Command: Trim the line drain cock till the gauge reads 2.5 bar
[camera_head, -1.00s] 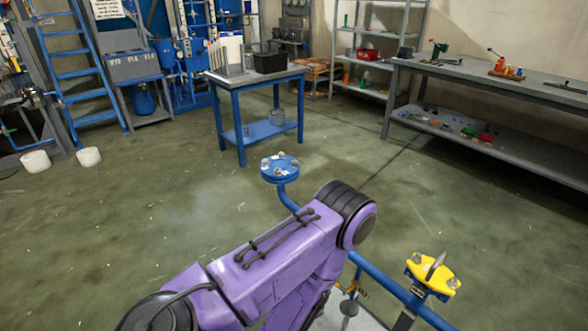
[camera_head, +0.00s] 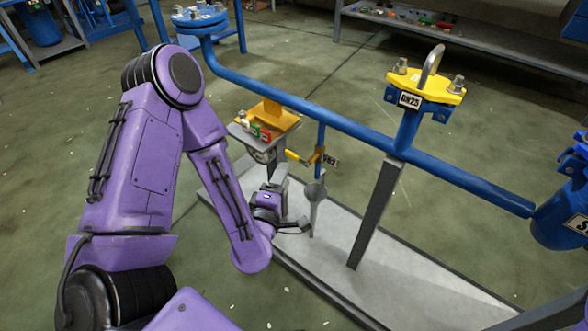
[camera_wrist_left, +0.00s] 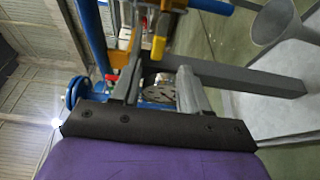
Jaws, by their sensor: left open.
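The drain cock's brass body (camera_head: 317,156) sits on a short blue pipe dropping from the main blue line. Its yellow lever (camera_head: 297,157) points left; the lever also shows in the left wrist view (camera_wrist_left: 158,47), beyond the fingertips. My left gripper (camera_head: 290,200) is open and empty, below the lever and left of the grey drain funnel (camera_head: 316,193). Its two fingers show apart in the left wrist view (camera_wrist_left: 160,82). A round part that may be the gauge (camera_head: 262,155) is partly hidden under a yellow-topped stand; no reading is legible. My right gripper is not in view.
The blue line (camera_head: 350,120) crosses above the grey base plate (camera_head: 400,285). A yellow-topped flange with a hook (camera_head: 428,82) stands on it at right, with a grey post (camera_head: 375,215) below. A blue flange (camera_head: 200,17) ends the line at upper left.

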